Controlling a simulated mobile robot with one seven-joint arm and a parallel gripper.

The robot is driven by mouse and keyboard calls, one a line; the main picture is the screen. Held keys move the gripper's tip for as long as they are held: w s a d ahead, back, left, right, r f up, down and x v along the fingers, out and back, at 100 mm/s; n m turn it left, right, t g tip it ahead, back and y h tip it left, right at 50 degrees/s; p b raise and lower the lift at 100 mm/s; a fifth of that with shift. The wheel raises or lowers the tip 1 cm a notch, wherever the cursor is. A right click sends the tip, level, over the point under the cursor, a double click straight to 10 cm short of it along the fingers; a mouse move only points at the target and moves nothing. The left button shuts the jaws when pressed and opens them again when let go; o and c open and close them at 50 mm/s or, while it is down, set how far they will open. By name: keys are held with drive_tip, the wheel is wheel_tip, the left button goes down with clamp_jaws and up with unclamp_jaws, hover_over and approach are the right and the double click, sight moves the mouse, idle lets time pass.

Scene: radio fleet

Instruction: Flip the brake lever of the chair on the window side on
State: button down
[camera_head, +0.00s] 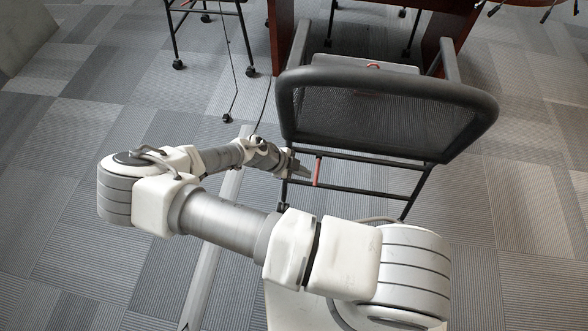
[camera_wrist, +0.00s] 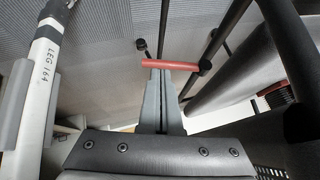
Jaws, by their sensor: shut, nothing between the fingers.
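A black chair with a mesh back (camera_head: 378,112) stands right of centre in the head view, its back toward me. A red brake lever (camera_head: 317,170) sits on the bars low on its frame. In the wrist view the red lever (camera_wrist: 170,65) lies crosswise at the fingertips, joined to a dark bar at its right end. My gripper (camera_head: 304,171) reaches the lever from the left. Its grey fingers (camera_wrist: 160,74) are shut with nothing between them. I cannot tell whether the tips touch the lever. No window shows.
A white pole marked "LEG 164" (camera_wrist: 38,88) stands close left of my gripper in the wrist view. A second red part (camera_wrist: 272,88) shows at right. A brown table (camera_head: 283,35) and another wheeled chair frame (camera_head: 208,12) stand behind. Carpet at left (camera_head: 60,190) is clear.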

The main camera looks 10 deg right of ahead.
sight(316, 177)
drive_tip(key=shift+x, duration=1.25)
drive_tip(key=shift+b, duration=0.3)
drive_tip(key=shift+d+f+b, duration=0.25)
drive_tip(key=shift+f+b, duration=0.8)
drive_tip(key=shift+b, duration=0.3)
drive_tip(key=shift+d+r+p, duration=0.15)
drive_tip(key=shift+r+p, duration=0.25)
drive_tip(key=shift+r, duration=0.65)
drive_tip(key=p+v, duration=0.5)
drive_tip(key=v, duration=1.2)
drive_tip(key=shift+a+f, duration=0.25)
drive_tip(key=shift+a, duration=0.05)
